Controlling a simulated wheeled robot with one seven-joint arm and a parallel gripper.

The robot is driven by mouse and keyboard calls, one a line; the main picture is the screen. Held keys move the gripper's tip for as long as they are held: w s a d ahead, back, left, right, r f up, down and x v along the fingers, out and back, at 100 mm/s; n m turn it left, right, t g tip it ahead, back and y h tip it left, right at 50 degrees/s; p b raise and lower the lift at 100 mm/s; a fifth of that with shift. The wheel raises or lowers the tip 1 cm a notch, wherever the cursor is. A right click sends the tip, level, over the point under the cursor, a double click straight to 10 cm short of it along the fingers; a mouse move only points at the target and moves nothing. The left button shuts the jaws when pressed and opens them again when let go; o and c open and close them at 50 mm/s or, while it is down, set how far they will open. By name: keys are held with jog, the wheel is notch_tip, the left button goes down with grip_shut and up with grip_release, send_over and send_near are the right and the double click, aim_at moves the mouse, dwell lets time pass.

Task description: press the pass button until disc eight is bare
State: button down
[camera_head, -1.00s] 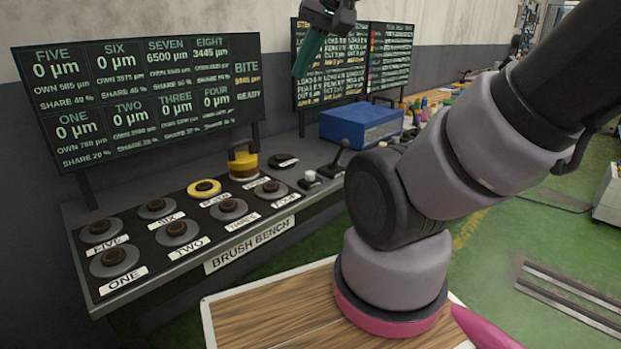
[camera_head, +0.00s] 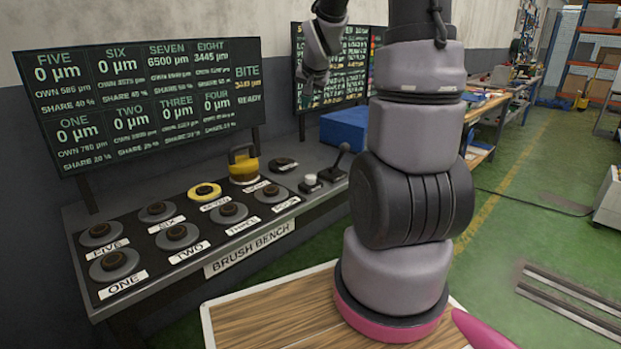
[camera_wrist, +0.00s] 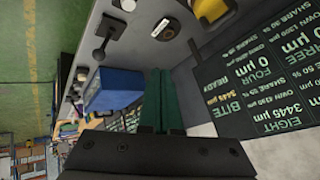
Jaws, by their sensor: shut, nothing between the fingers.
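The brush bench (camera_head: 190,278) carries labelled discs in two rows. A yellow, handled block (camera_head: 243,167) stands at the eighth place and hides the disc there. Disc seven (camera_head: 204,190) shows a yellow ring; the other front discs look dark. A white-capped button (camera_head: 311,180) sits right of disc four; it also shows in the wrist view (camera_wrist: 128,5). Its label is unreadable. The display (camera_head: 150,105) reads EIGHT 3445 µm, SEVEN 6500 µm, and READY under BITE. My gripper (camera_head: 314,78) is raised above the bench's far end; its green fingers (camera_wrist: 160,75) are shut and empty.
A black lever (camera_head: 339,163) stands right of the white button, and a small dark disc (camera_head: 284,163) behind it. A blue box (camera_head: 343,128) sits further back, near a second display (camera_head: 350,50).

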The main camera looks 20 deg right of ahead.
jog(key=w+d+f+m, duration=0.1)
jog(key=w+d+f, duration=0.4)
jog(key=f, duration=0.4)
jog(key=m+t, duration=0.1)
send_over(311, 178)
notch_tip(311, 178, down, 9)
jog(key=shift+r+y, duration=0.2)
jog(key=shift+y, duration=0.1)
jog(key=shift+f, duration=0.15)
jog(key=shift+f, duration=4.25)
jog(key=shift+f, duration=0.1)
jog(key=shift+f, duration=0.3)
